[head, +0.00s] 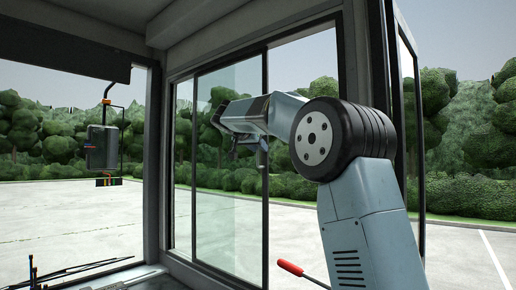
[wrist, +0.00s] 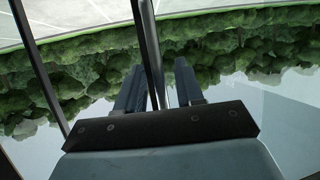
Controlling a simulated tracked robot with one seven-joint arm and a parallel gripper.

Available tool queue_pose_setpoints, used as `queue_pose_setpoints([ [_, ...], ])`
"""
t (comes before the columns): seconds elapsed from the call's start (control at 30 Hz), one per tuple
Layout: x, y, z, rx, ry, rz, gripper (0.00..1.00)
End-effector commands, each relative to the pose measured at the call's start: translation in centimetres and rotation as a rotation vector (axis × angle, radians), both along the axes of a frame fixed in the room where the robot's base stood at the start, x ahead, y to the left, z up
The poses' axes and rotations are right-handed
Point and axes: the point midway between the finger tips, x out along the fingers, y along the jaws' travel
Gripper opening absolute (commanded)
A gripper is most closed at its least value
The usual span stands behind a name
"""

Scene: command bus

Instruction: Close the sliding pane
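The sliding pane (head: 229,190) is a tinted glass panel in a dark frame, in the side window in the head view. Its right upright (head: 265,215) stands apart from the window's right post, with a gap between them. My gripper (head: 250,145) is at the upper part of that upright. In the wrist view, which is upside down, a dark upright bar (wrist: 151,50) runs between the two fingers of my gripper (wrist: 159,78). The fingers are spread, with some space beside the bar. Whether either finger touches it I cannot tell.
A mirror (head: 102,147) hangs at the left by the front opening. A red-handled lever (head: 290,268) rises at the bottom, below my arm. The window's right post (head: 354,50) is behind my arm. Trees and paving lie outside.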

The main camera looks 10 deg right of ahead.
Motion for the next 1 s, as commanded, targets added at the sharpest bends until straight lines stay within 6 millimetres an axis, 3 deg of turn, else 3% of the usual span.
queue_pose_setpoints([
  [0.27, 0.06, -0.04, -0.05, 0.0, 0.0, 0.0, 0.35],
  [0.63, 0.05, -0.04, -0.05, 0.0, 0.0, 0.0, 0.0],
  [1.0, 0.06, -0.04, -0.04, 0.0, 0.0, 0.0, 0.0],
])
